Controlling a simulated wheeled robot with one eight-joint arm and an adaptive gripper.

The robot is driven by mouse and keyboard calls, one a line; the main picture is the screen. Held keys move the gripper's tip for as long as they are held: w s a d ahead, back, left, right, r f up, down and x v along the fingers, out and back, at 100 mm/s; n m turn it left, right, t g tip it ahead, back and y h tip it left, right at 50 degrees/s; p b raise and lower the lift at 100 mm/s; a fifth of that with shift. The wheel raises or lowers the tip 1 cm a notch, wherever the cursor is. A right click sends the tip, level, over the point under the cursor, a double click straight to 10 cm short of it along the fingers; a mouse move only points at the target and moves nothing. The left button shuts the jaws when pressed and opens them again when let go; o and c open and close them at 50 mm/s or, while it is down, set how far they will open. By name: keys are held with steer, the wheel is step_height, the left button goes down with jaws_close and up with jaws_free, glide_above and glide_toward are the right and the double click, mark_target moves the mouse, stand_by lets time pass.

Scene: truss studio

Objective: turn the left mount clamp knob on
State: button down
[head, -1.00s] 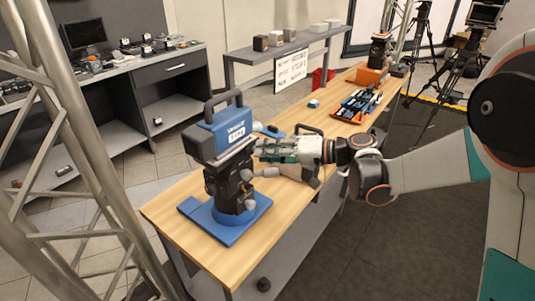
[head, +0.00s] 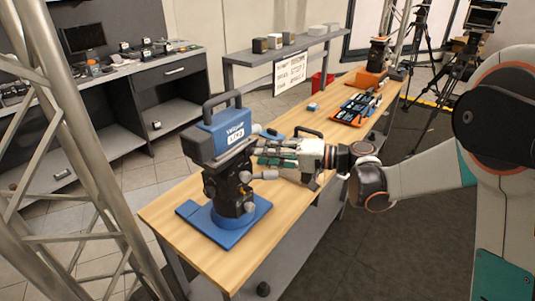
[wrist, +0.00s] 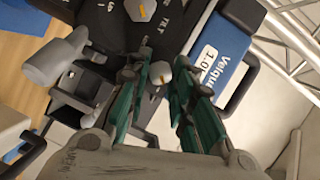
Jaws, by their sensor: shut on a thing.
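The mount (head: 228,192) is a black unit on a blue base plate, with a blue box on top, at the near end of the wooden table. My gripper (head: 257,152) reaches it from the right, just below the blue box. In the wrist view my gripper's green fingers (wrist: 162,75) are shut around a grey hexagonal knob (wrist: 159,72) with a yellow mark. A second grey knob (wrist: 140,9) with a yellow line is farther up on the black face. The fingers hide the held knob in the head view.
A grey lever-like handle (wrist: 55,60) sticks out left of the fingers in the wrist view. The wooden table (head: 180,212) also bears a tray of tools (head: 355,108) farther back. A metal truss (head: 75,150) stands at the left. A grey shelf (head: 270,55) is behind.

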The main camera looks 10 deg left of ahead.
steer(key=c, duration=1.4)
jaws_free()
steer(key=d+r, duration=0.1)
steer(key=d, duration=1.1)
steer(key=shift+r, duration=0.15)
steer(key=shift+s, duration=0.15)
